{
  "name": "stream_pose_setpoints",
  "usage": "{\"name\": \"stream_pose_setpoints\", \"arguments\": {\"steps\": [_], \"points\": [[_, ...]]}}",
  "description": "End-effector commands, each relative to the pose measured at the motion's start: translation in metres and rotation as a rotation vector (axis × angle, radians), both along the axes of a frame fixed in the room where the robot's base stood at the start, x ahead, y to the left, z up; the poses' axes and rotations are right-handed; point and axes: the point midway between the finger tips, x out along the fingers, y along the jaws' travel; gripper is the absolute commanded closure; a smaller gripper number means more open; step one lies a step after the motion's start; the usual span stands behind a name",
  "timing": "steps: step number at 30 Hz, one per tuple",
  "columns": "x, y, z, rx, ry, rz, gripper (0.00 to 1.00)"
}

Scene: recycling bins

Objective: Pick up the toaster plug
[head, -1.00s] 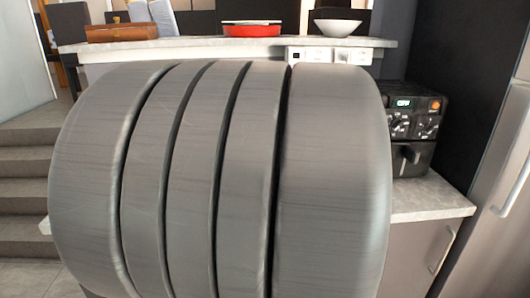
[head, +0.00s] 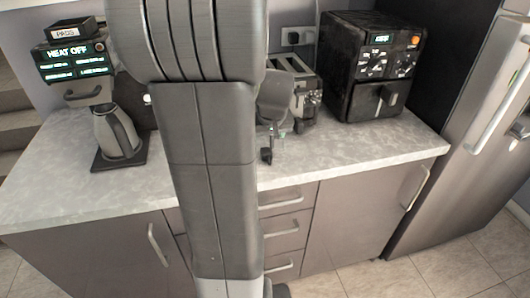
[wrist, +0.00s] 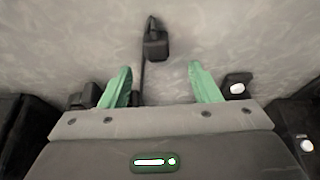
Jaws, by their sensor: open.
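The black toaster plug (head: 266,155) lies on the grey stone counter near its front edge. In the wrist view the plug (wrist: 156,46) lies just beyond the gap between my fingertips, with its cord running back between the fingers. In the head view my gripper (head: 277,128) shows small and partly hidden, above the counter in front of the silver toaster (head: 308,95). My arm hides part of the toaster.
A black oven-like appliance (head: 372,68) stands right of the toaster. A coffee machine (head: 75,62) and a kettle (head: 116,132) on a dark base stand at the left. A wall socket (head: 297,38) is behind the toaster. The counter (head: 375,146) is clear at the front right.

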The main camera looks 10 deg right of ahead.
Motion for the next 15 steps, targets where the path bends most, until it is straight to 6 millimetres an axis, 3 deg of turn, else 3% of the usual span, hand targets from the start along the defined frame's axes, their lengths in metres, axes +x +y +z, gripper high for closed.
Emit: {"name": "stream_pose_setpoints", "arguments": {"steps": [5, 15], "points": [[0.003, 0.000, -0.009, 0.000, 0.002, 0.000, 0.44], [0.015, -0.003, -0.050, 0.001, 0.003, 0.000, 0.44]]}}
